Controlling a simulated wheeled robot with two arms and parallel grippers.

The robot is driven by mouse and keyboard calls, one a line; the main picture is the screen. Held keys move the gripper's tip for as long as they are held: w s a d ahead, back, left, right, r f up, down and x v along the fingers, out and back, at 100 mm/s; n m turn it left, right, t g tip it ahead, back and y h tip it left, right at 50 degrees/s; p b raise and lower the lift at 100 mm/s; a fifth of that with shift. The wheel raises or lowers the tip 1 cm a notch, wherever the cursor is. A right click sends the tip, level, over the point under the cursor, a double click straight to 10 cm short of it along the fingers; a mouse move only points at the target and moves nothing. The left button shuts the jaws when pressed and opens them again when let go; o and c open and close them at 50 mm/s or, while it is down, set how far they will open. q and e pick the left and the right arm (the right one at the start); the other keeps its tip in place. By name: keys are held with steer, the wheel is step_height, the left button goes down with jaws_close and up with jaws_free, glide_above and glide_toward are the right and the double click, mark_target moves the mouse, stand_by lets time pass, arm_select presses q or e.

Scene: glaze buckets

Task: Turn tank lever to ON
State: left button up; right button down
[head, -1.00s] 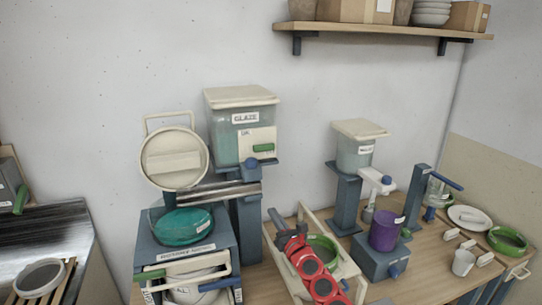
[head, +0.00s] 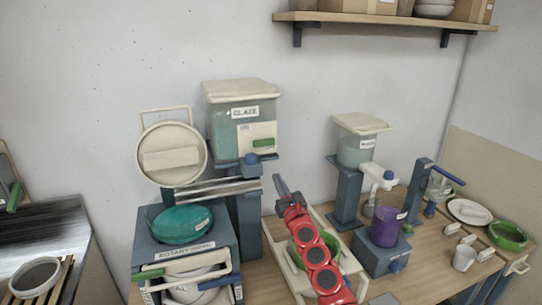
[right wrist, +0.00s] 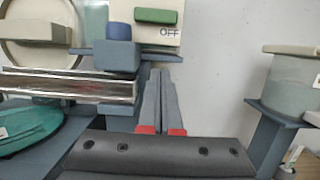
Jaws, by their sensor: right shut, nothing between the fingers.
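The glaze tank (head: 238,112) stands on a blue-grey post, with a cream plate on its front. A green lever (head: 264,143) lies level on that plate. In the right wrist view the lever (right wrist: 157,16) is at the top, above the word OFF. My right gripper (head: 279,181) is shut and empty, below and right of the lever, not touching it. In the wrist view its fingers (right wrist: 159,76) point up, their tips right of a blue knob (right wrist: 122,35) and below the plate. My left gripper is not in view.
A metal trough (head: 216,188) runs left from under the tank. A teal sieve (head: 183,224) sits on a box at left. A smaller tank (head: 354,150) stands on a post to the right, with a purple cup (head: 387,226) in front. Bare wall lies between the tanks.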

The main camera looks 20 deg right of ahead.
mark_target(268, 147)
steer(key=b+x, duration=0.1)
steer(key=x, duration=0.6)
steer(key=shift+w+d, duration=0.1)
steer(key=shift+d, duration=0.05)
steer(key=r+p, duration=0.2)
steer(key=r, duration=0.1)
steer(key=shift+w+p, duration=0.2)
steer(key=shift+p, duration=0.2)
steer(key=shift+s+r+p, duration=0.25)
steer(key=shift+r+p, duration=0.1)
steer(key=shift+r, duration=0.3)
steer(key=shift+w+f, duration=0.15)
steer(key=shift+w, duration=0.05)
steer(key=shift+s, duration=0.1)
steer(key=shift+n+b, duration=0.5)
